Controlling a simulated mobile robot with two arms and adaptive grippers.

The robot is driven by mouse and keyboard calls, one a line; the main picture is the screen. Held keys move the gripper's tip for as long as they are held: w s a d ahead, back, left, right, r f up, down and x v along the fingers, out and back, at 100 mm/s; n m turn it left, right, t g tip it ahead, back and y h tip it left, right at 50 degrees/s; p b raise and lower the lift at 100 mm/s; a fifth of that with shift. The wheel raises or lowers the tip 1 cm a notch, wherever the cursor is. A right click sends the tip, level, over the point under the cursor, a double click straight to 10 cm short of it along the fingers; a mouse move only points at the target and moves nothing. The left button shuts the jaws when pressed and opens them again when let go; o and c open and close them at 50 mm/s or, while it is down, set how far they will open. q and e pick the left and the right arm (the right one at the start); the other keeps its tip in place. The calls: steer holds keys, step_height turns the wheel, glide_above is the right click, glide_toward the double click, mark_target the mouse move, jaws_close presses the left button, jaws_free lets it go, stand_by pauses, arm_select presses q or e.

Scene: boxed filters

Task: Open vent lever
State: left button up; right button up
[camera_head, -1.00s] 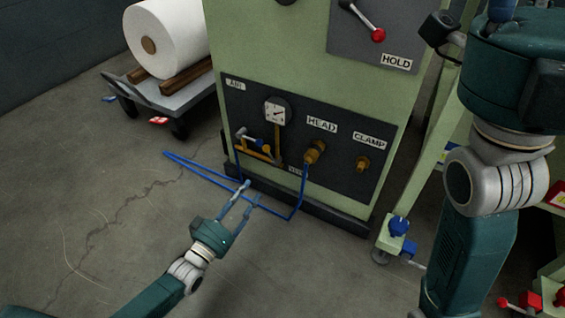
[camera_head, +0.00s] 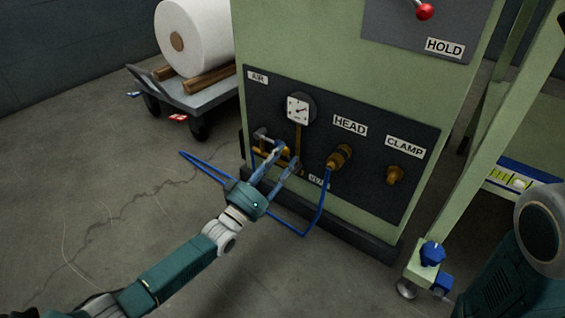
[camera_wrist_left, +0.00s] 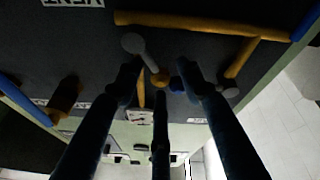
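The vent label (camera_head: 318,181) is on the dark lower panel (camera_head: 372,200) of the green machine; it shows upside down in the left wrist view (camera_wrist_left: 72,3). A grey lever with a rounded end (camera_wrist_left: 132,43) sits by brass pipework near that label, between my left fingers or just beyond them; I take it for the vent lever. My left gripper (camera_head: 281,157) is open in front of the pipes and hides part of them. In the left wrist view its fingers (camera_wrist_left: 158,72) stand apart with nothing held. Contact cannot be told. My right gripper is out of view.
A gauge (camera_head: 298,109) is above the pipes. The brass head fitting (camera_head: 340,158) and clamp fitting (camera_head: 396,175) are to the right. A blue hose (camera_head: 318,213) loops below.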

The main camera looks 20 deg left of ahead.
arm_select(q)
steer(key=shift+w+d+r, duration=0.15)
steer(key=shift+w, duration=0.15)
jaws_close()
